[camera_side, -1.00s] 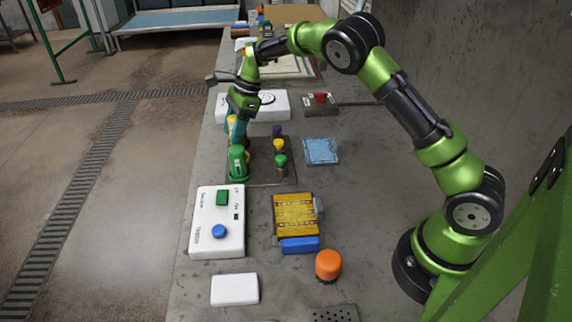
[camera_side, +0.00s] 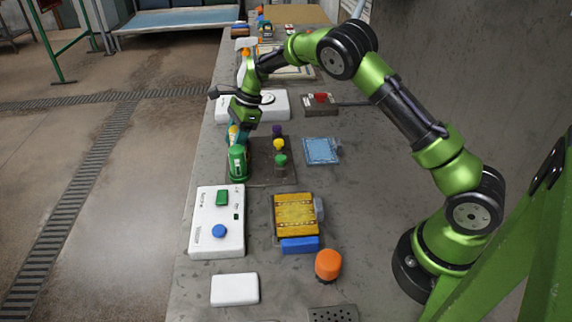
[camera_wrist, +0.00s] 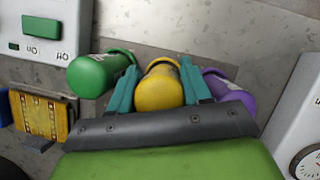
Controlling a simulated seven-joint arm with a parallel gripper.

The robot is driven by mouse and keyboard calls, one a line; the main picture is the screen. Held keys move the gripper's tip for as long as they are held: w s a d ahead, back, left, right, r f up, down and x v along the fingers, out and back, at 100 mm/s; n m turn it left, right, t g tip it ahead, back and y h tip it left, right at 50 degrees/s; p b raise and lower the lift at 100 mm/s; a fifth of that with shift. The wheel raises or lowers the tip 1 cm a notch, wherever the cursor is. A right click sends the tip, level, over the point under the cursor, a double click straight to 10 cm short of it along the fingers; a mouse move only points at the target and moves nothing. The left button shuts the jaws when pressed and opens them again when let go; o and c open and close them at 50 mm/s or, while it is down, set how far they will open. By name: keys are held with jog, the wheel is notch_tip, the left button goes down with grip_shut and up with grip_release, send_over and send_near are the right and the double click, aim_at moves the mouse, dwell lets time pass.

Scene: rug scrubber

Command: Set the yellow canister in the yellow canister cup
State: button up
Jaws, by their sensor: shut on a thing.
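The yellow canister (camera_wrist: 160,86) is between the two teal fingers of my gripper (camera_wrist: 162,90) in the wrist view, with the fingers shut on its sides. In the side view it shows as a small yellow patch (camera_side: 233,134) beside my gripper (camera_side: 239,136), mostly hidden. A green canister (camera_side: 238,163) stands nearer the camera, and a purple canister (camera_wrist: 228,92) is on the other side of the fingers in the wrist view. To the right, a yellow-topped piece (camera_side: 279,145) stands between purple-topped and green-topped ones; I cannot tell whether these are the cups.
A dark plate (camera_side: 258,178) lies under the coloured pieces. A white box with a green and a blue button (camera_side: 217,240) is nearer the camera. A blue pad (camera_side: 321,151) lies to the right, and a white scale-like box (camera_side: 279,106) is behind.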

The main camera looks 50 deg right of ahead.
jog(key=shift+f, duration=0.6)
dwell(0.3)
jog(key=o, duration=1.1)
jog(key=shift+c, duration=0.2)
jog(key=v, duration=1.6)
jog(key=shift+r, duration=0.4)
jog(key=shift+s+d, duration=0.1)
